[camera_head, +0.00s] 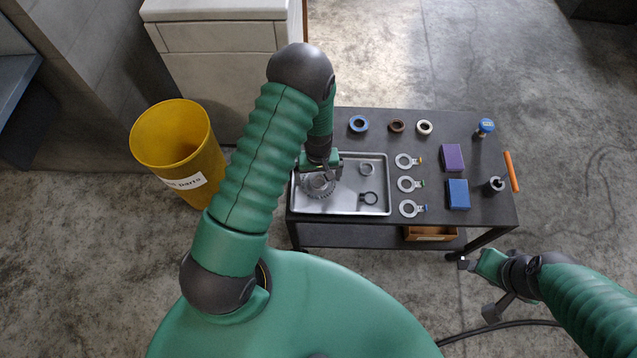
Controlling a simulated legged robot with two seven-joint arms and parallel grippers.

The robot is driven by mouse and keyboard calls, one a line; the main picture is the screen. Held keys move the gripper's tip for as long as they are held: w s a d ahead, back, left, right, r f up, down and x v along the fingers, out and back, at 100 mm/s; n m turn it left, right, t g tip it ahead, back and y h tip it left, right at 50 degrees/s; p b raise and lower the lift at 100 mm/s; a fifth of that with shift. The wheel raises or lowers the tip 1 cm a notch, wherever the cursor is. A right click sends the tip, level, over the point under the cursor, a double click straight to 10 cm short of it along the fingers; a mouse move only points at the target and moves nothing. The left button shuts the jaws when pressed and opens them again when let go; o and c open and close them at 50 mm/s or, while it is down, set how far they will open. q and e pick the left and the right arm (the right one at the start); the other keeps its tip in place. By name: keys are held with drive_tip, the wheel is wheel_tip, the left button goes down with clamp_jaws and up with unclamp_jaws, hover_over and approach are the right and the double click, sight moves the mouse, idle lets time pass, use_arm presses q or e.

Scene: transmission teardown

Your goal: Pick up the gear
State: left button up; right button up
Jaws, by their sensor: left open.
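A grey toothed gear (319,187) lies in the left part of a shallow metal tray (345,205) on the dark table. My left gripper (321,174) is open and points down right above the gear, partly covering it. I cannot tell whether its fingers touch the gear. My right gripper (465,263) is low at the right, off the front of the table and away from the tray; its fingers are too small to read.
The tray also holds a small ring (367,169) and a dark ring part (368,198). Several rings, a purple box (452,157), a blue box (458,194) and a blue-capped part (485,127) stand on the table (440,122). A yellow bin (178,150) stands left on the floor.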

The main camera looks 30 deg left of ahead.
use_arm(q)
drive_tip(key=shift+w+d+f, duration=0.1)
drive_tip(key=shift+d+f, duration=0.05)
drive_tip(key=shift+f, duration=0.8)
drive_tip(key=c, duration=1.7)
drive_tip(key=shift+c, duration=0.2)
